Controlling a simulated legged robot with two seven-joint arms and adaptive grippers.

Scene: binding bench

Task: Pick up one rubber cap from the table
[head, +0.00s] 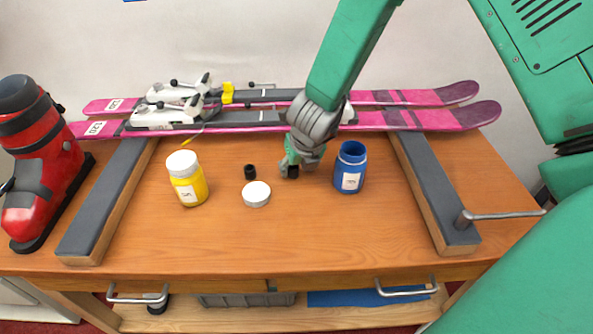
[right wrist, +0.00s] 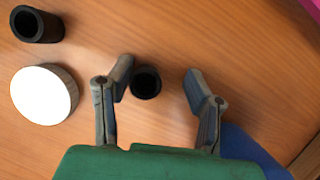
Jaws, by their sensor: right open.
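Two black rubber caps are on the table. One rubber cap (right wrist: 146,83) lies between the spread fingers of my right gripper (right wrist: 160,84) in the right wrist view, closer to the left finger, with a gap to the right one. The other rubber cap (head: 250,172) stands to the left of the gripper in the head view; it also shows in the right wrist view (right wrist: 38,24) at the top left. In the head view my right gripper (head: 294,167) is low over the table, open, and largely hides the nearer cap. My left gripper is not in view.
A white lid (head: 256,194) lies left of the gripper. An open blue jar (head: 350,168) stands close on its right. A yellow jar (head: 188,180) stands farther left. Pink skis (head: 440,117) lie behind on padded supports (head: 435,190). A red boot (head: 40,160) stands far left.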

